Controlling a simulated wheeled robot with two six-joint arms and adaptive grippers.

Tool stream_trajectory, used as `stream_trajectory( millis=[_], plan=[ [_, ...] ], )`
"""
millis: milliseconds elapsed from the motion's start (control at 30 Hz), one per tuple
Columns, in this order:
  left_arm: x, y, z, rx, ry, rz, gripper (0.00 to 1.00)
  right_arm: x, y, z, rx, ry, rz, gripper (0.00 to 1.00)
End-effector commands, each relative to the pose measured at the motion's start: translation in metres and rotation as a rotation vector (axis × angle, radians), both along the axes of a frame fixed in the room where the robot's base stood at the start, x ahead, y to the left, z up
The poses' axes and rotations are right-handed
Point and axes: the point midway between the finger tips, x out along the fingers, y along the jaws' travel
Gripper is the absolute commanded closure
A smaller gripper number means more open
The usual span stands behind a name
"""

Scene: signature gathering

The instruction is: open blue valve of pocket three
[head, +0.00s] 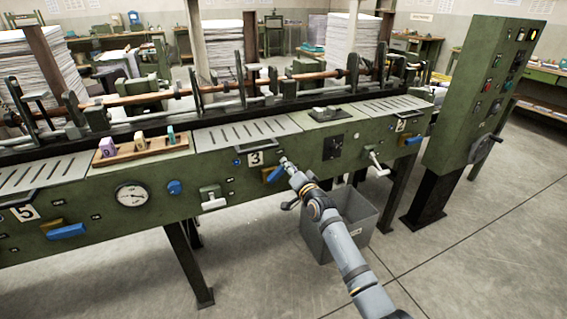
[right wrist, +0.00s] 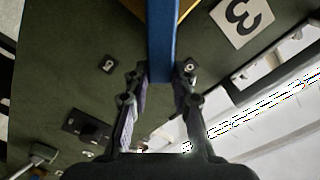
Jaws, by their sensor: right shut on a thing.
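The blue valve handle of pocket three (head: 274,174) sits on the green front panel, just below and right of the white "3" plate (head: 256,158). It angles down to the left in the head view. In the right wrist view the blue handle (right wrist: 161,40) runs down between my fingers, and the "3" plate (right wrist: 242,18) shows at the upper right. My right gripper (head: 284,166) is at the handle, its fingers (right wrist: 160,82) shut on the handle's end. My left gripper is in neither view.
A grey bin (head: 352,232) stands on the floor below, beside my right arm. Other blue handles are at pocket five (head: 66,231) and pocket two (head: 412,139). A white crank (head: 377,165) juts out to the right. A green control cabinet (head: 478,90) stands at the far right.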

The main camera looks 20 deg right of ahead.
Motion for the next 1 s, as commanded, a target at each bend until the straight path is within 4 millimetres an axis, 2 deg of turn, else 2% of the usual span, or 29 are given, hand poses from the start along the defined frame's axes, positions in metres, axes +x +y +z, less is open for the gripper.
stream_trajectory(
  millis=[167,600,1000],
  plan=[
    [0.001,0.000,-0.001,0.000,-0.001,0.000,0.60,0.000,-0.008,-0.011,0.164,0.005,-0.001,1.00],
    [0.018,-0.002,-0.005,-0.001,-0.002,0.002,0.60,0.001,-0.017,-0.037,0.531,0.017,0.000,1.00],
    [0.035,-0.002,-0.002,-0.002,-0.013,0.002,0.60,0.001,-0.018,-0.049,0.697,0.024,0.000,1.00]
  ],
)
